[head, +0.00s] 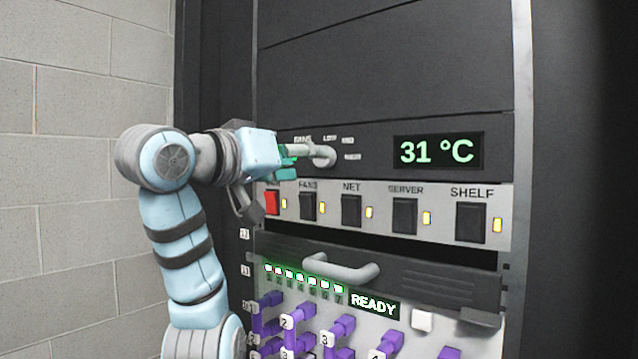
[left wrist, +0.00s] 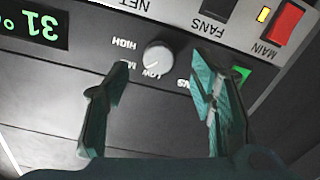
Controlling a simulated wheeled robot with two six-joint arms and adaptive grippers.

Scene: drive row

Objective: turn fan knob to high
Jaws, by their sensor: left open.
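The fan knob (left wrist: 158,56) is a round pale grey dial on the dark panel in the left wrist view, with LOW, MED and HIGH printed around it. I cannot tell for certain where its pointer stands. It also shows in the head view (head: 324,157), partly behind my gripper. My left gripper (head: 288,162) points at the panel there. In the left wrist view its teal fingers (left wrist: 163,68) are open, one on either side of the knob and apart from it, with nothing held. My right gripper is not in view.
A display (head: 437,151) reading 31 °C is right of the knob. Below is a pale strip (head: 333,228) with a red MAIN switch (head: 272,202) and several black switches. A drawer handle (head: 340,271) sticks out lower, above purple plugs. A brick wall (head: 80,150) is at left.

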